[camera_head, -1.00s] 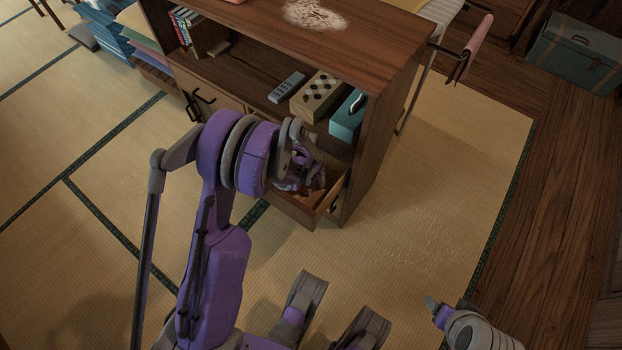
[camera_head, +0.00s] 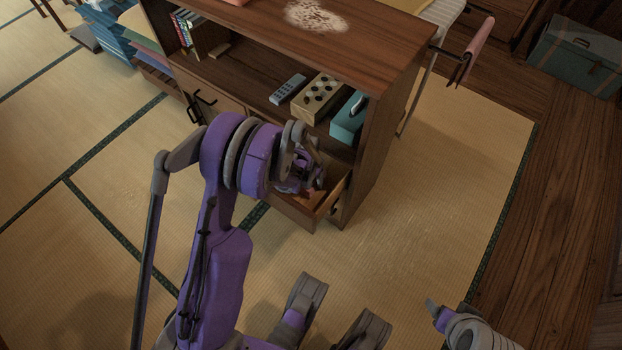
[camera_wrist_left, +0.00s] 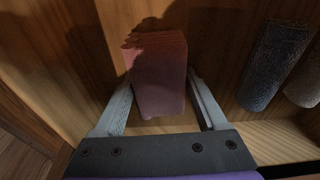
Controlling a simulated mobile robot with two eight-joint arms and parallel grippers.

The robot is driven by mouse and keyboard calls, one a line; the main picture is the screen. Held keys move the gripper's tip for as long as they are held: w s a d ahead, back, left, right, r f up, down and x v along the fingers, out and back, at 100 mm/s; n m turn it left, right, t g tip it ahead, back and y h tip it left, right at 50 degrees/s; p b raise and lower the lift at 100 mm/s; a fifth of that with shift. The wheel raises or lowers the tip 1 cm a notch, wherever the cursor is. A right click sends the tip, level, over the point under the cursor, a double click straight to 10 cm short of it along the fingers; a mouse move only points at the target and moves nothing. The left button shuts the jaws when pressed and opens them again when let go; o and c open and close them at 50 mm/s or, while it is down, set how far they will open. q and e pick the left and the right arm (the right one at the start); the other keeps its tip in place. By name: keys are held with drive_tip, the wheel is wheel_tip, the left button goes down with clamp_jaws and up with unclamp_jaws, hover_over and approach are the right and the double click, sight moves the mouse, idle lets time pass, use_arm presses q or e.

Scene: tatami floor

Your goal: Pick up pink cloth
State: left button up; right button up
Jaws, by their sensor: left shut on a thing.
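A pink cloth (camera_wrist_left: 160,70), folded into a reddish-pink block, stands between the fingers of my left gripper (camera_wrist_left: 160,88) in the left wrist view. The fingers are shut on its two sides. The wooden drawer (camera_wrist_left: 215,40) surrounds it. In the head view my left gripper (camera_head: 314,180) is at the open drawer (camera_head: 296,213) at the bottom right of the cabinet; my own arm hides most of the cloth there. My right gripper (camera_head: 434,307) is at the lower right, away from the drawer; its finger opening cannot be made out.
Dark rolled cloths (camera_wrist_left: 273,65) lie to the right in the drawer. The cabinet shelf above holds a remote (camera_head: 287,88), a box with dark dots (camera_head: 319,98) and a teal box (camera_head: 348,118). Tatami right of the cabinet is clear.

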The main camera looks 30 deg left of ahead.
use_arm(q)
wheel_tip(320, 180, up, 18)
drive_tip(key=p, duration=0.4)
drive_tip(key=shift+p, duration=0.4)
